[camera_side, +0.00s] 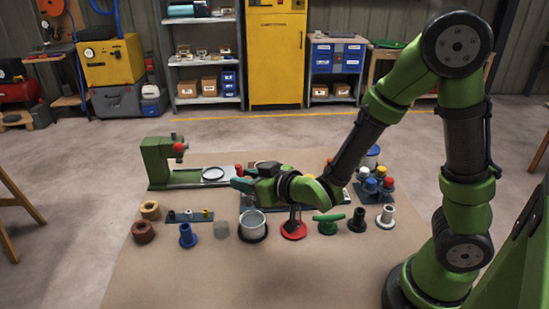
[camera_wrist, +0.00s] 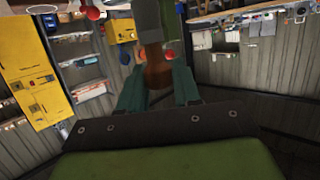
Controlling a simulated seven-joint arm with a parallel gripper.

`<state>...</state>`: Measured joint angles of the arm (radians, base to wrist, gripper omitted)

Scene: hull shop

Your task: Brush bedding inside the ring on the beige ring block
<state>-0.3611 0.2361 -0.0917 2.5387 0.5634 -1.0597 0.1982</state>
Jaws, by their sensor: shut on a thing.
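A pale flat block with a dark-rimmed ring on top (camera_side: 213,174) sits on the bed of the green stand at the left of the mat; I take it for the beige ring block. My gripper (camera_side: 240,184) lies sideways just right of it, fingers pointing left. In the wrist view my gripper (camera_wrist: 158,92) is shut on a tool with a brown, rounded part (camera_wrist: 157,72) and a grey-green part above it, which I take for the brush. In the side view I cannot make out the tool. Whether it touches the ring is not clear.
The green stand (camera_side: 157,160) with a red knob rises left of the ring. In front stand a clear cup (camera_side: 252,224), a red base (camera_side: 293,231), a blue holder (camera_side: 188,236) and tan and brown rings (camera_side: 150,209). The mat's front is clear.

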